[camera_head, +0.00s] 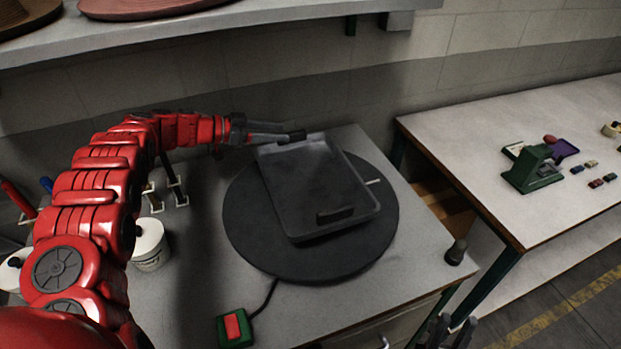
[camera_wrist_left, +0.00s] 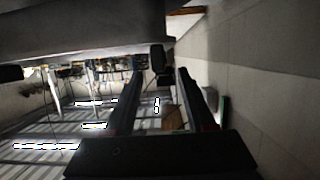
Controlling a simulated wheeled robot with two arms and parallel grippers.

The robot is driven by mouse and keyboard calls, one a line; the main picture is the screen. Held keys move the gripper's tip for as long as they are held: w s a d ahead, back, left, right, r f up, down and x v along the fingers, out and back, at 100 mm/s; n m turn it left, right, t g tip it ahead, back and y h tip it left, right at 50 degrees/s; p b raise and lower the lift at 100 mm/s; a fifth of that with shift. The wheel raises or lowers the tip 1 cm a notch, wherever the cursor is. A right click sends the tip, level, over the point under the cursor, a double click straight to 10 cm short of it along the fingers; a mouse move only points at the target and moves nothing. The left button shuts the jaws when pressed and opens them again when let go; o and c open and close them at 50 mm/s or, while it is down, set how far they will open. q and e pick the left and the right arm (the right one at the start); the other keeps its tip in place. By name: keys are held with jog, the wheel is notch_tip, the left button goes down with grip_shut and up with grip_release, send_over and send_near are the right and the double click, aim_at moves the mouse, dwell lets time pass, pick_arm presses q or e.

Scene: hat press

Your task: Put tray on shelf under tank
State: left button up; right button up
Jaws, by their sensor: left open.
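The tray (camera_head: 313,183) is a dark grey rectangle with a raised rim and a dark handle at each end. It lies on a round black turntable (camera_head: 240,235) on the grey table. My left gripper (camera_head: 285,132) is at the tray's far-left end, by the far handle. In the left wrist view its fingers (camera_wrist_left: 163,85) are apart, with a dark handle (camera_wrist_left: 158,57) near the tips and the tray (camera_wrist_left: 80,35) above. Contact is unclear. My right gripper (camera_head: 450,333) shows only spread fingertips at the bottom edge, empty. No tank or shelf under one is identifiable.
A red and green button box (camera_head: 235,328) with a cable sits at the front. White tubs (camera_head: 150,245) stand at the left. A wall shelf (camera_head: 250,14) with hats runs above. A second table (camera_head: 480,145) with a green device (camera_head: 533,168) stands at the right, beyond a gap.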

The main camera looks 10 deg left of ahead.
aim_at(292, 132)
pick_arm(q)
jog(key=shift+f+p+x, duration=0.15)
jog(key=shift+p+x, duration=0.2)
jog(key=shift+x, duration=0.85)
jog(key=shift+f+p+x, duration=0.15)
jog(key=shift+p+x, duration=0.2)
jog(key=shift+x, duration=0.85)
jog(key=shift+a, duration=0.1)
jog(key=shift+c, duration=0.2)
grip_shut()
